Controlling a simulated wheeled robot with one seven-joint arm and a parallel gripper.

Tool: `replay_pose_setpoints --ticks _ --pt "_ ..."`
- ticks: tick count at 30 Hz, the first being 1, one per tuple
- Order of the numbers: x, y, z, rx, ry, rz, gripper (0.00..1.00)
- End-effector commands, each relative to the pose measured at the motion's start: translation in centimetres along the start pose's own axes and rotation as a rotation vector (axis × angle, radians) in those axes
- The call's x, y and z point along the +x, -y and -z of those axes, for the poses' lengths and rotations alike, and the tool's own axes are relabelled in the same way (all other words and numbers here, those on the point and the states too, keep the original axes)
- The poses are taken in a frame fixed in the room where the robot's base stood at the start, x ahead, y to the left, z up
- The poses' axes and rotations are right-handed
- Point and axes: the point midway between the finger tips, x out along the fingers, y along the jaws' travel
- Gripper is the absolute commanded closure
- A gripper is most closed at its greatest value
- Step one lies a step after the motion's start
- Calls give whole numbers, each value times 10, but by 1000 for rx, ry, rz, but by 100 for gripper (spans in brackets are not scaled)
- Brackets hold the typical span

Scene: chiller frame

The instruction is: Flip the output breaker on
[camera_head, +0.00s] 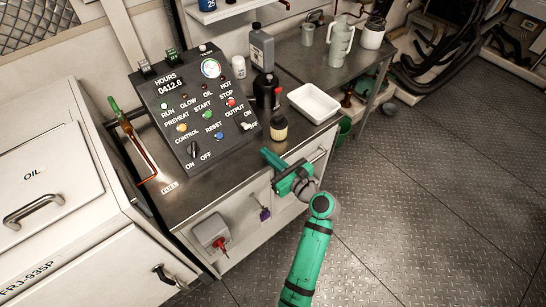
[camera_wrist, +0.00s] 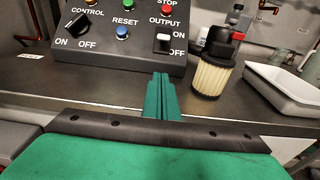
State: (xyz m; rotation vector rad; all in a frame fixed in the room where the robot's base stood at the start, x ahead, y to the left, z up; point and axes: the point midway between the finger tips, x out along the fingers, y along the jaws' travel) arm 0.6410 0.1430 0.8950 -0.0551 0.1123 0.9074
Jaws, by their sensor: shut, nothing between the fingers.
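The output breaker is a small white toggle (camera_head: 246,126) at the lower right of the dark sloped control panel (camera_head: 185,125). It also shows in the wrist view (camera_wrist: 163,42), beside ON above and OFF below; I cannot tell surely which way it is set. My green gripper (camera_head: 268,155) is in front of the bench, below and right of the panel, apart from the breaker. In the wrist view, its fingers (camera_wrist: 160,82) are together and empty, pointing toward the panel just below the breaker.
A white tray (camera_head: 314,103) lies farther right. The control knob (camera_wrist: 77,24) sits left on the panel. The steel bench front (camera_head: 215,190) is clear.

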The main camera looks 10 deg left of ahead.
Motion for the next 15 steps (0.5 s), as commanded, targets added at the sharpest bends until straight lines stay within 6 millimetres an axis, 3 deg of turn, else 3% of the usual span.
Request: replay_pose_setpoints --ticks 8,15 --pt "54 -2 -1 0 0 -5 100" --pt "62 -2 -30 -2 1 -2 100"
